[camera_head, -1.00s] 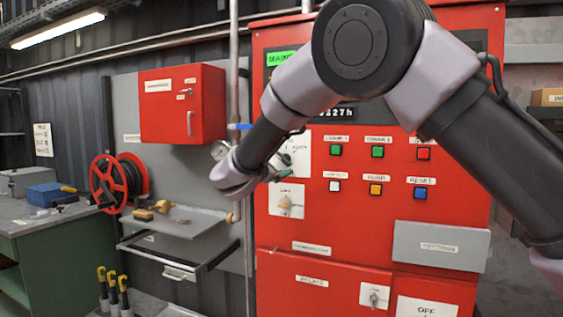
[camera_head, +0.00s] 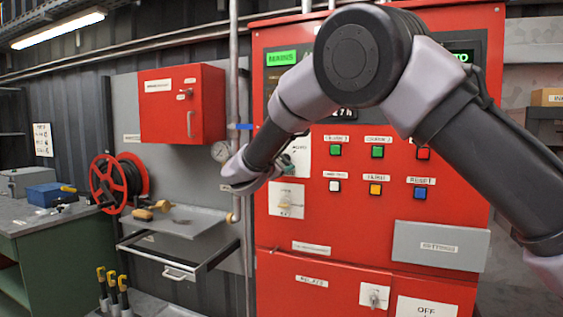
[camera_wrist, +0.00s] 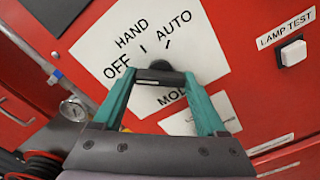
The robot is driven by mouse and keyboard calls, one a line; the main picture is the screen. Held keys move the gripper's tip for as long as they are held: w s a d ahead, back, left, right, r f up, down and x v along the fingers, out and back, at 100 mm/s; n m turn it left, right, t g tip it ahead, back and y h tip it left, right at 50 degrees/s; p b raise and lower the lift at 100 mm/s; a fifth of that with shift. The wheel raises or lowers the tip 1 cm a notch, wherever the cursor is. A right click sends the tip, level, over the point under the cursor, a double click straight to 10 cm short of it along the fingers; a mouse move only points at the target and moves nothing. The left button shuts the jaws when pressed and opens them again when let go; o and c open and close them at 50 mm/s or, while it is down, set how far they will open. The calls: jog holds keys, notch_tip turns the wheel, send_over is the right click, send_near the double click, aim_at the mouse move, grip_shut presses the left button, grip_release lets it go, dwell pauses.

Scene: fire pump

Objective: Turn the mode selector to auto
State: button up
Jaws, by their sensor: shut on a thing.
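The mode selector (camera_wrist: 160,66) is a dark knob on a white plate (camera_wrist: 105,45) on the red cabinet door. The plate reads OFF, HAND and AUTO around the knob, and the wrist view shows it tilted. My gripper (camera_wrist: 160,78), with green fingers, is shut on the knob. The fingers and palm hide most of the knob, so its exact pointing is hard to tell. In the head view my gripper (camera_head: 287,162) is at the plate, and my wrist covers much of it.
A green-lit display (camera_head: 281,58) is at the cabinet's upper left; another, partly hidden, ends in "TO" (camera_head: 461,57) at the upper right. A white LAMP TEST button (camera_wrist: 293,53) is right of the plate. Another selector (camera_head: 285,203) is below. A pipe (camera_head: 235,100) runs along the left.

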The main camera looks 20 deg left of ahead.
jog(key=m, duration=0.4)
jog(key=shift+m, duration=0.4)
jog(key=m, duration=1.4)
jog(key=shift+f+m, duration=0.1)
jog(key=shift+m, duration=0.2)
dwell(0.3)
jog(key=o, duration=1.3)
jog(key=shift+m, duration=0.3)
